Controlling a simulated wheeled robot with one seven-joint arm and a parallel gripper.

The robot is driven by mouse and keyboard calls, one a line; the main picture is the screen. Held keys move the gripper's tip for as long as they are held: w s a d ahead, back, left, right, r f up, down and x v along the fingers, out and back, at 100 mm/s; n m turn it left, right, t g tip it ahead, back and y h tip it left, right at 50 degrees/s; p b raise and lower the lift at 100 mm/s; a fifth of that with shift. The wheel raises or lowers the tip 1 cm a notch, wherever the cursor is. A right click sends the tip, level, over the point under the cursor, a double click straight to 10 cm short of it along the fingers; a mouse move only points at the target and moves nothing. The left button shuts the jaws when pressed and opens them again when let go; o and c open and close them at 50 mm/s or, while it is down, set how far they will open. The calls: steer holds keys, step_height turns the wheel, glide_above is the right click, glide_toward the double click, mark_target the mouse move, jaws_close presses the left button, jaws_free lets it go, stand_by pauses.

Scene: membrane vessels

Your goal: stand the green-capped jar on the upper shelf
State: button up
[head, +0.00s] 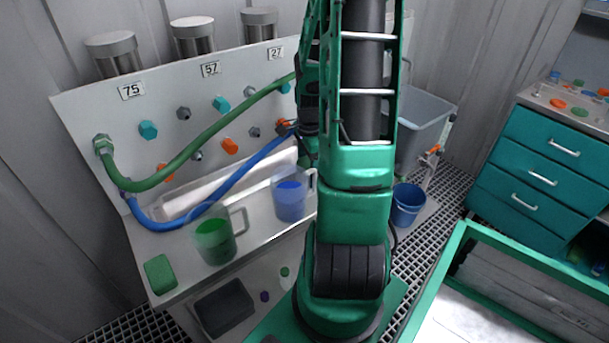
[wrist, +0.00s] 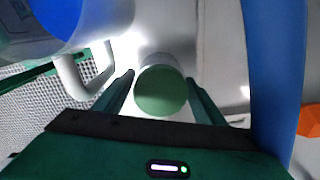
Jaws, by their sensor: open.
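A jar with a round green cap (wrist: 162,92) shows end-on in the wrist view, its pale body behind the cap. My gripper (wrist: 159,79) is open, one finger on each side of the jar. Small gaps seem to show beside the cap; I cannot tell whether the fingers touch it. In the head view my arm hides the gripper, and I cannot make out this jar. A pale upper ledge (head: 262,243) runs below the valve panel, with a lower shelf (head: 251,277) under it; I cannot tell whether this ledge is the upper shelf.
A blue-filled pitcher (head: 290,201) and a green-filled pitcher (head: 214,240) stand on the ledge. The blue one is left of my fingers in the wrist view (wrist: 40,25). A blue hose (wrist: 277,80) passes close on the right. A green block (head: 160,274) lies at the ledge's left end.

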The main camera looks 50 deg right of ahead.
steer(key=shift+f, duration=0.8)
steer(key=c, duration=0.9)
steer(key=shift+r, duration=0.1)
